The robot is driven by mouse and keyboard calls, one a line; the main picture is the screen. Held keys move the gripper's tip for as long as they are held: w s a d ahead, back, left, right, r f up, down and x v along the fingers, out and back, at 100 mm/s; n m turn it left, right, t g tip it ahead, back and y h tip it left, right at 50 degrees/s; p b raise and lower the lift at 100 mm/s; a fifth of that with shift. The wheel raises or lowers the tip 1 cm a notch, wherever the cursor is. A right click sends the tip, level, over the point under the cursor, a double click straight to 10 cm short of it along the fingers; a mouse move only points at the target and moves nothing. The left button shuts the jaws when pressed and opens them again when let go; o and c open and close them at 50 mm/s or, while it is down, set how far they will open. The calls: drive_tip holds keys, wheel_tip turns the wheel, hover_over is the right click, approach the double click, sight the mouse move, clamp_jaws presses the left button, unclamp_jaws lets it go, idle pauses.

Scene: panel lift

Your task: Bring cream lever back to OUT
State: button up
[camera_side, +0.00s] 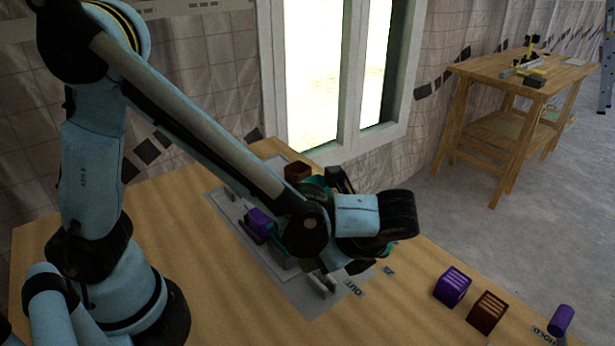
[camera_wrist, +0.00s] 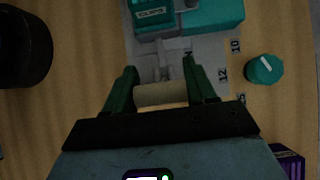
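In the wrist view a cream lever grip (camera_wrist: 160,95), a short bar lying crosswise, sits between the two green fingers of my gripper (camera_wrist: 161,72). Its ends come right up to both fingers; whether they press on it is not clear. A grey stem and bracket show just beyond the grip. In the side view my gripper (camera_side: 328,268) is low over the near end of the grey panel (camera_side: 297,298), mostly hidden by my wrist. An OUT label (camera_side: 353,289) lies on the panel end beside it. The cream grip cannot be picked out surely there.
A teal box marked CLIPS (camera_wrist: 152,14) stands beyond the lever, and a teal knob (camera_wrist: 264,69) is to the right. On the table are a purple block (camera_side: 452,287), a brown block (camera_side: 487,312) and a purple cylinder (camera_side: 562,318). A purple part (camera_side: 258,222) sits on the panel.

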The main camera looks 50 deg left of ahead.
drive_tip(key=o, duration=0.3)
drive_tip(key=shift+o, duration=0.2)
drive_tip(key=v, duration=1.2)
